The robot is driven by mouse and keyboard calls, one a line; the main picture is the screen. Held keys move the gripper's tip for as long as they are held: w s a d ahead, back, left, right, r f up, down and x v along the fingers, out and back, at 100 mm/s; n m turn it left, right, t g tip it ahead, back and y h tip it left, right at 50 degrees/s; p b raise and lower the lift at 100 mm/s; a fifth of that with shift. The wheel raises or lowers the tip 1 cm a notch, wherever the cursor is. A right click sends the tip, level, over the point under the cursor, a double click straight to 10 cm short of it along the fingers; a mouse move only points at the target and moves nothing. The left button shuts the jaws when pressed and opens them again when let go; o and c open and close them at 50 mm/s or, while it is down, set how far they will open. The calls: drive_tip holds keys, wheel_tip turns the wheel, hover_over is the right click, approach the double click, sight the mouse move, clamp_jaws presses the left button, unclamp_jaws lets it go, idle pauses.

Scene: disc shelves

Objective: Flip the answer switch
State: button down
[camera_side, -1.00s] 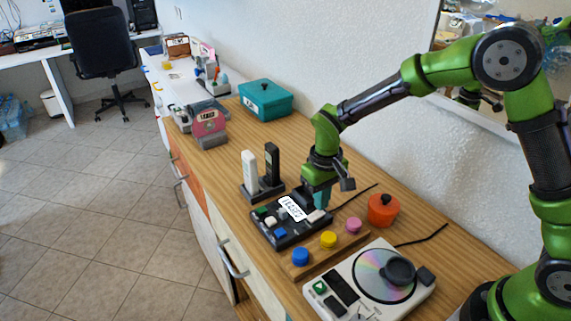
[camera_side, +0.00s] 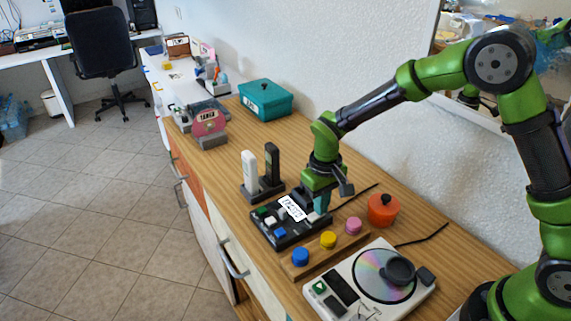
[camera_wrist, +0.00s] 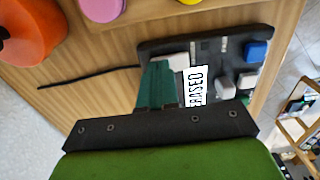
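The black answering machine (camera_side: 285,236) lies on the wooden counter. My gripper (camera_side: 319,209) points down over that end of the machine. Its teal fingers (camera_wrist: 156,76) appear shut together with nothing between them. Their tips are right at the pale piece and partly cover it; contact is unclear.
Two handsets (camera_side: 271,165), one white and one black, stand in a dock behind the machine. A wooden strip with blue, yellow and pink knobs (camera_side: 328,239), an orange pot (camera_side: 383,209) and a disc player (camera_side: 350,303) are close by. A black cable (camera_wrist: 90,76) runs from the machine.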

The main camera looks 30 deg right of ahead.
drive_tip(key=shift+f, duration=0.15)
drive_tip(key=shift+r, duration=3.55)
